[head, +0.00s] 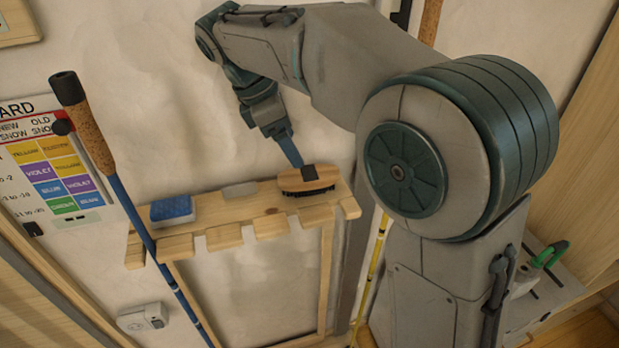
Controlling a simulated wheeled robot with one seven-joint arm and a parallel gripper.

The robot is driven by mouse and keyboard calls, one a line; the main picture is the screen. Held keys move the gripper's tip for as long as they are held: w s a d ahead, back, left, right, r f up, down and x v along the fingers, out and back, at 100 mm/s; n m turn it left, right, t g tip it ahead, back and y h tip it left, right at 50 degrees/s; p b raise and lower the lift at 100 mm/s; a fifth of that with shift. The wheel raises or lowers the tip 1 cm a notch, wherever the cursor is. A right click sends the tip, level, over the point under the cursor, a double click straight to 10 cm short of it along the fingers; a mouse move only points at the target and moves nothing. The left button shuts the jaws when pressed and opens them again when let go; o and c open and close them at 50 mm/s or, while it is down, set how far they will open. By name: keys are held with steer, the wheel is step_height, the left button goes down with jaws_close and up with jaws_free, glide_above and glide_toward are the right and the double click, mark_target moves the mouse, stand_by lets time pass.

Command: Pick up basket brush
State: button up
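The brush (328,184) has a light wooden back and dark bristles facing down. It lies on the right part of a narrow wooden shelf (222,236) on the wall. My gripper (308,172) reaches down to the brush from above. Only one blue finger shows clearly; the other is hidden. I cannot tell whether the fingers are closed on the brush or open beside it.
A blue block (172,209) sits at the shelf's left end, and a greyish flat piece (240,190) lies in the middle. A blue pole with cork handle (92,135) leans at the left. A yellow pole (374,262) stands right of the shelf. A colour chart (45,165) hangs left.

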mark_target(307, 173)
steer(key=x, duration=0.6)
steer(key=shift+d, duration=0.1)
steer(key=shift+w+a+p+x, duration=0.1)
steer(key=shift+w+p+x, duration=0.05)
steer(key=shift+x, duration=1.15)
steer(key=shift+w+a+p+x, duration=0.15)
steer(key=shift+x, duration=1.15)
steer(key=shift+f, duration=0.1)
steer(key=c, duration=1.1)
